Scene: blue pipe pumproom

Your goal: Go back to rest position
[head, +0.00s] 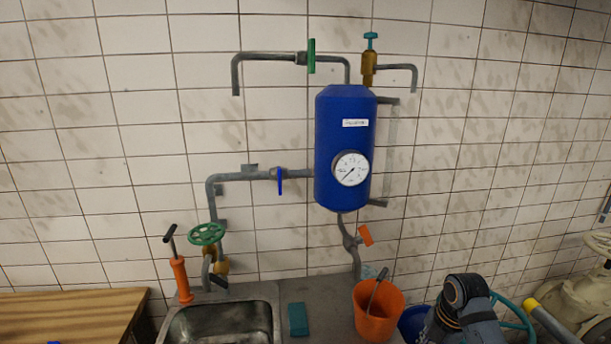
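Neither gripper shows in the head view. A joint of my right arm (465,300), dark with orange rings, comes up from the bottom edge at the right. The rest of that arm and its gripper are out of the picture. No part of my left arm is in sight.
A steel sink (222,325) is set in a grey counter (335,288). An orange bucket (377,310) stands on it near my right arm, with a teal block (298,319) to its left. A wooden table (65,315) is at left. A blue tank (342,120) with pipes hangs on the wall.

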